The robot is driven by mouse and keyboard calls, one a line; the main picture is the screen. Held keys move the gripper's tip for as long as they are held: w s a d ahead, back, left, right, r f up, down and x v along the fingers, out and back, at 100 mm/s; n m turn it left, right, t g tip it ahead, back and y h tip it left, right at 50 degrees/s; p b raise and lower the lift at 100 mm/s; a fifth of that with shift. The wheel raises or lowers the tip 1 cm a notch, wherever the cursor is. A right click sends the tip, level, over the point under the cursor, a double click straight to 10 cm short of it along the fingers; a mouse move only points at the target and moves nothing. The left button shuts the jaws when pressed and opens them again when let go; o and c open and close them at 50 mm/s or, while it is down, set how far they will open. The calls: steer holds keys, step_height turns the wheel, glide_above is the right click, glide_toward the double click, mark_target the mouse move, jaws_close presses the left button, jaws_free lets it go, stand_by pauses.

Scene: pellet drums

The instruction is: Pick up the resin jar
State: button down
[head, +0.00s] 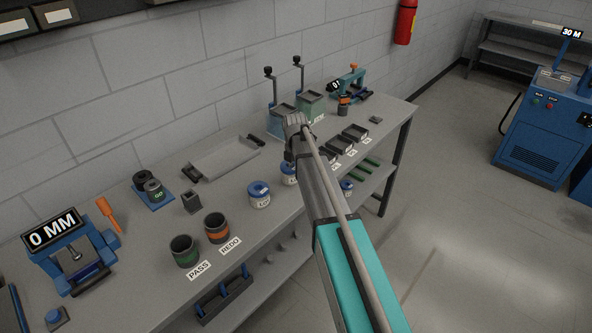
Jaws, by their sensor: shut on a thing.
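Several white jars with blue lids are in view. One jar (259,194) stands clear on the bench, left of my arm. A second jar (289,173) is just right of it, partly covered by my arm. A third jar (347,187) shows at my arm's right side, beyond the bench's front edge in the picture. I cannot tell whether it is held or rests on the lower shelf. My arm reaches up from the lower right across the bench.
The bench (222,267) runs along the wall. A green cup (184,252) and an orange-banded cup (217,228) stand by PASS and REDO labels. A grey tray (222,158), small dark trays (354,133) and a gauge (72,250) are also there. Floor at right is open.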

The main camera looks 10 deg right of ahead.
steer(key=shift+r+p, duration=0.55)
steer(key=shift+r, duration=0.25)
steer(key=s+a+r+p, duration=0.3)
steer(key=s+r+p, duration=0.7)
steer(key=s, duration=0.3)
steer(key=shift+s+r+p, duration=0.35)
steer(key=shift+r+p, duration=0.05)
steer(key=shift+p, duration=0.05)
steer(key=shift+f+b, duration=0.5)
steer(key=shift+s, duration=0.15)
